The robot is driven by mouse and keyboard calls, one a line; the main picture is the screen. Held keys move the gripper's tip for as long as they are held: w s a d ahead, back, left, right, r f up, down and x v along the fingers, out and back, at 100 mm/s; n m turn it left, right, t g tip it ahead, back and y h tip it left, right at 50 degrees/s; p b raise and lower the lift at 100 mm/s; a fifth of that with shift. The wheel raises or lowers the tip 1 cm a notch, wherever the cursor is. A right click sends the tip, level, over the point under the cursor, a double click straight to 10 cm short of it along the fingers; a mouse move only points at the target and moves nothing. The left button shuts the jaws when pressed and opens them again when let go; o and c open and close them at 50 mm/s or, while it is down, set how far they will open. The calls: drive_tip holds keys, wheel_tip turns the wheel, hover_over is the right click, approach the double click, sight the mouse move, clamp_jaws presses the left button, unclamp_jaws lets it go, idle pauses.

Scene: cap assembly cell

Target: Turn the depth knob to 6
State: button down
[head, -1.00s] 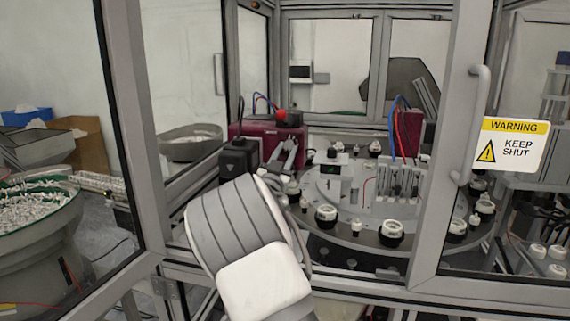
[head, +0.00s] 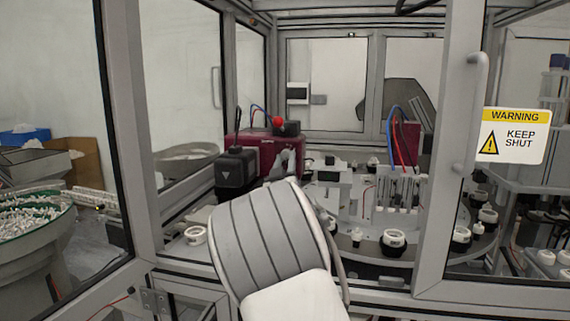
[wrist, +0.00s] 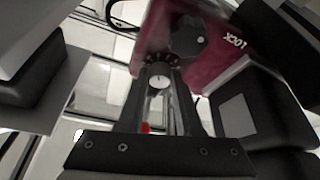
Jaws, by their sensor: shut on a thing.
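In the wrist view, my gripper (wrist: 160,70) reaches up to the front of a dark red unit (wrist: 222,62), and its two dark fingers close together at their tips. They are shut on a small dark knob (wrist: 160,62) with pale marks around it, which I take as the depth knob. The fingers hide much of it, and I cannot read its number. A larger black knob (wrist: 187,38) sits above, near the word LOCK. A small white dial (wrist: 158,82) shows between the fingers. In the head view, the red unit (head: 256,148) stands behind my arm, which hides the fingertips.
A black box (head: 236,172) stands left of the red unit. A rotary table with white caps (head: 394,238) lies to the right. Frame posts, and a door with a handle (head: 477,110) and warning sign (head: 514,134), border the opening. Dark blocks flank my gripper in the wrist view.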

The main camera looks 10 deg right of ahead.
idle(0.3)
drive_tip(key=c, duration=0.6)
unclamp_jaws()
drive_tip(key=shift+b+v, duration=0.75)
drive_tip(key=shift+v, duration=3)
